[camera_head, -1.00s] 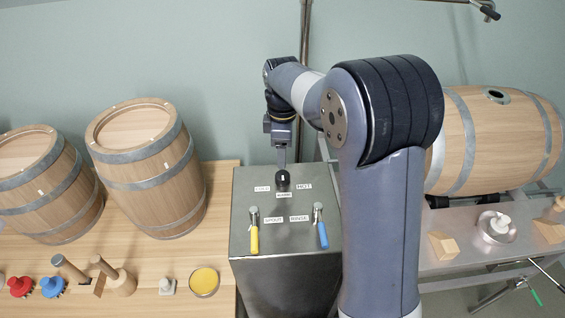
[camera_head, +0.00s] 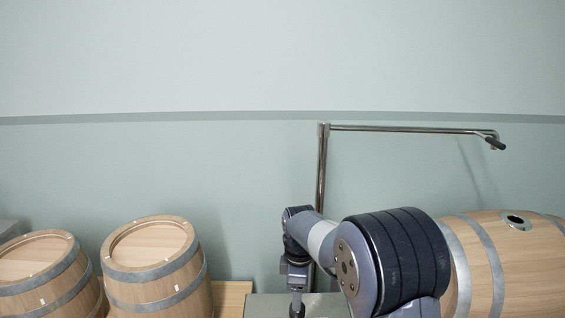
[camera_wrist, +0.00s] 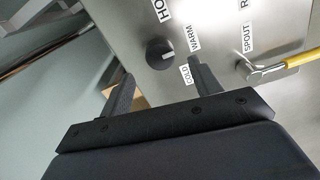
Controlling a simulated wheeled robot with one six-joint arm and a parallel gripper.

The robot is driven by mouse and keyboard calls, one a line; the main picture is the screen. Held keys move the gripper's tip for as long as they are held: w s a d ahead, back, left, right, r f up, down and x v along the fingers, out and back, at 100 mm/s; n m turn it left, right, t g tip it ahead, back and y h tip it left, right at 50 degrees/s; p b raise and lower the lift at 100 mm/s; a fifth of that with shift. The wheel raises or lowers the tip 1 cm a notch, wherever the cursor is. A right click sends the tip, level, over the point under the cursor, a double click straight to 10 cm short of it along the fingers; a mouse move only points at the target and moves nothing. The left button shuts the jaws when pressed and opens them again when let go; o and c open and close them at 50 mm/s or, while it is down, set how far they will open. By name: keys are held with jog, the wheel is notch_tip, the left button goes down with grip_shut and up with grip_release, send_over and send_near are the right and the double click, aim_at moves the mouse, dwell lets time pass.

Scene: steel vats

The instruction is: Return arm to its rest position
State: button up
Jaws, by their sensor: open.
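My gripper (camera_head: 297,306) hangs at the end of my bent arm near the bottom edge of the head view, above the steel cabinet (camera_head: 262,303). In the wrist view my gripper (camera_wrist: 160,88) has its two dark fingers spread apart with nothing between them. A black round knob (camera_wrist: 160,53) is on the steel panel beyond the fingertips, apart from them as far as I can see. Its labels HOT, WARM and COLD are around it. The knob is out of sight in the head view now.
A yellow-handled lever (camera_wrist: 300,60) labelled SPOUT is right of the fingers. Two upright barrels (camera_head: 157,270) stand at the left. A lying barrel (camera_head: 505,265) is right of my arm. A steel pipe (camera_head: 410,130) rises behind. The wall above is clear.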

notch_tip(320, 180, down, 5)
dwell(0.6)
notch_tip(320, 180, up, 11)
notch_tip(320, 180, down, 10)
jog(key=shift+f, duration=0.2)
jog(key=shift+f+p, duration=0.3)
jog(key=m+p, duration=0.1)
jog(key=m, duration=0.4)
jog(key=shift+m, duration=0.4)
jog(key=m+p, duration=0.2)
jog(key=m, duration=0.4)
jog(key=shift+r, duration=0.1)
notch_tip(320, 180, up, 10)
jog(key=b, duration=0.1)
jog(key=shift+r, duration=0.2)
